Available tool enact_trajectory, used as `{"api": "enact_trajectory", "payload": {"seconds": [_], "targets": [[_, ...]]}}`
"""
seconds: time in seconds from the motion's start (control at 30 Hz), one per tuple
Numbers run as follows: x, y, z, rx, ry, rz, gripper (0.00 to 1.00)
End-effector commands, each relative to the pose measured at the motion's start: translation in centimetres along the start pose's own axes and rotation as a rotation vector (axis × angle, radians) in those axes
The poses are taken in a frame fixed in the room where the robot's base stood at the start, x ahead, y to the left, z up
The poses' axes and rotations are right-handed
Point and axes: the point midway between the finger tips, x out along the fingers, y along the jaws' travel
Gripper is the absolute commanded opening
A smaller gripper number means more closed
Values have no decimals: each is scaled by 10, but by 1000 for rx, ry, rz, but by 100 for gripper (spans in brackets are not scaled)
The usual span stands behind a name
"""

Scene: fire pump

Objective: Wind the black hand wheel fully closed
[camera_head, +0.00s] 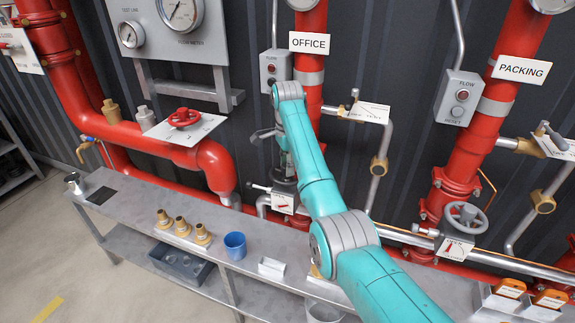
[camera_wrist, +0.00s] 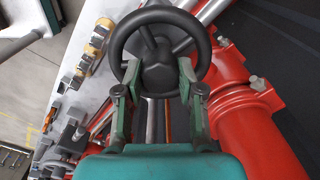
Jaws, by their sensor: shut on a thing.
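The black hand wheel (camera_wrist: 158,50) fills the top middle of the wrist view, with its round rim, spokes and hub showing. My gripper (camera_wrist: 159,76) reaches up to it with one finger on each side of the hub, across the lower rim. The gripper is shut on the wheel; the exact contact points are hard to see. In the head view my teal arm reaches to the valve below the OFFICE sign (camera_head: 309,42). There my arm hides most of the wheel and the gripper.
A grey hand wheel (camera_head: 466,217) sits on the PACKING pipe at right, and a red hand wheel (camera_head: 184,117) at left. Red pipes and brass fittings surround my arm. The bench (camera_head: 130,205) below holds brass fittings (camera_head: 182,224) and a blue cup (camera_head: 235,245).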

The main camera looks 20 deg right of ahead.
Motion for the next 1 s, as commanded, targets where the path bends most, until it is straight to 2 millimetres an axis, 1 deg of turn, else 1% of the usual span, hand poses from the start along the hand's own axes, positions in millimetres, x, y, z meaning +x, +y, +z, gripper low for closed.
{"api": "enact_trajectory", "payload": {"seconds": [0.4,0.53,0.67,1.0], "targets": [[-1,-1,2,462,-3,-5,0],[-1,-1,2,587,-3,-5,0],[-1,-1,3,645,-3,-5,0],[-1,-1,3,666,-4,-5,0]]}}
